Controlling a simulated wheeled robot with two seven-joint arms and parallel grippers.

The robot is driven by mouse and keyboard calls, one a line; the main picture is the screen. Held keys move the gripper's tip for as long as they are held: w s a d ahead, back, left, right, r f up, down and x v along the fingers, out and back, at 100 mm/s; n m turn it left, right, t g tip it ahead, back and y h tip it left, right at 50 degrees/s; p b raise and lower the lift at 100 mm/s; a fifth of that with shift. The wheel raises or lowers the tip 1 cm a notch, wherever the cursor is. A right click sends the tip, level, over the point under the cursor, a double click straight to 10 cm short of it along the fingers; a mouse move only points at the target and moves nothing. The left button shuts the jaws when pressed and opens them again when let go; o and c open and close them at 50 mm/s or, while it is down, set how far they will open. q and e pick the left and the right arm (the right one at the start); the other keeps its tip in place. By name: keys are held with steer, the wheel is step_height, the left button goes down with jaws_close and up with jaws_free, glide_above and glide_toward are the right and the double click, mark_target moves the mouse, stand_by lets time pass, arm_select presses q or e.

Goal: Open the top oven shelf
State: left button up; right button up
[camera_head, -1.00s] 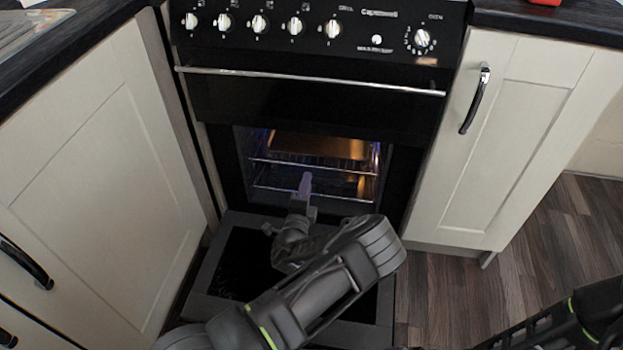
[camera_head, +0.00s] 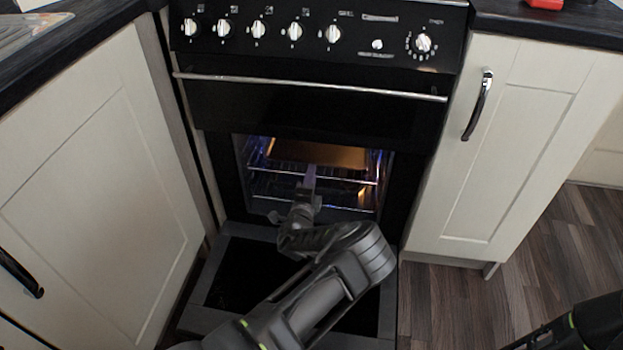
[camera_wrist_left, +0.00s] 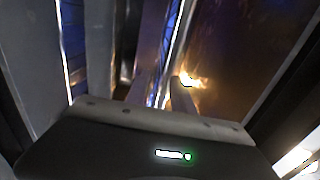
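The top oven shelf (camera_head: 350,178) is a wire rack inside the lit lower oven, with a brown flat surface (camera_head: 318,154) at its level. A lower wire shelf (camera_head: 350,208) is beneath it. My left gripper (camera_head: 309,177) is at the oven mouth, in front of the top shelf's front bar and partly hiding it. In the left wrist view the two fingers (camera_wrist_left: 160,92) are apart, and a bright shelf bar (camera_wrist_left: 176,45) runs into the gap between them. I cannot tell whether they touch it. My right gripper is out of view.
The oven door (camera_head: 235,275) is folded down under my left arm. A closed upper door with a long metal handle (camera_head: 310,84) is above the opening. Cream cupboards flank the cooker on the left (camera_head: 100,190) and right (camera_head: 500,150).

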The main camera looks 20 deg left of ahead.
arm_select(q)
steer(key=shift+w, duration=0.3)
jaws_close()
stand_by(1.3)
